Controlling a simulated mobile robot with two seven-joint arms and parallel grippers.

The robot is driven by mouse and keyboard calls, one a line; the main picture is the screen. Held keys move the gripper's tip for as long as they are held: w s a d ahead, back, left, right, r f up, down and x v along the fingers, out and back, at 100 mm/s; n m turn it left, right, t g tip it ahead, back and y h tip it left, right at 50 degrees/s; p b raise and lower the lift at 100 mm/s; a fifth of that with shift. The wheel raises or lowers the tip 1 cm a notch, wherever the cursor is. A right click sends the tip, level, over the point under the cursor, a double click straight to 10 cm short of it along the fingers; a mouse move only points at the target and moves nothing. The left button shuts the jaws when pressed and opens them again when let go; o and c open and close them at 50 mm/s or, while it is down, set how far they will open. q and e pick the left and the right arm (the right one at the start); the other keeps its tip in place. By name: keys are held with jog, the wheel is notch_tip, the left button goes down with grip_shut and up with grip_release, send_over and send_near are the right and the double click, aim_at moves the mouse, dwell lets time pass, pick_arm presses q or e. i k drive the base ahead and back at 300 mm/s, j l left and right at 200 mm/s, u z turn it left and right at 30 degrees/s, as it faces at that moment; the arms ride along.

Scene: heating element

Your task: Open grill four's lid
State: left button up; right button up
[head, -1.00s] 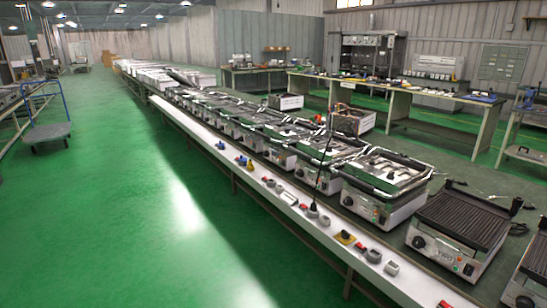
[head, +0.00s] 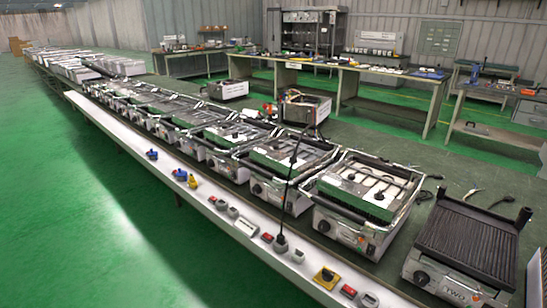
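A long row of grills runs along the bench from the front right to the far left. The nearest whole one is a ribbed black grill (head: 466,245) with a dial on its front; the lettering on it looks like "TWO". Left of it stands a silver grill with an open frame top (head: 362,193), then another similar silver grill (head: 287,165), and more behind. Part of one more grill (head: 537,278) is cut off at the right edge. I cannot tell from markings which is grill four. Neither of my grippers is in view.
A white ledge (head: 205,212) along the bench front carries switches, plugs and an orange knob plate (head: 326,277). A thin dark cable (head: 285,200) rises from it. Green floor (head: 75,220) at the left is clear. Work tables (head: 390,82) stand behind.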

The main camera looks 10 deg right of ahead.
aim_at(313, 156)
jog(key=i+j+z, duration=0.15)
jog(key=i+z, duration=0.25)
jog(key=i+j+z, duration=1.15)
jog(key=j, duration=0.15)
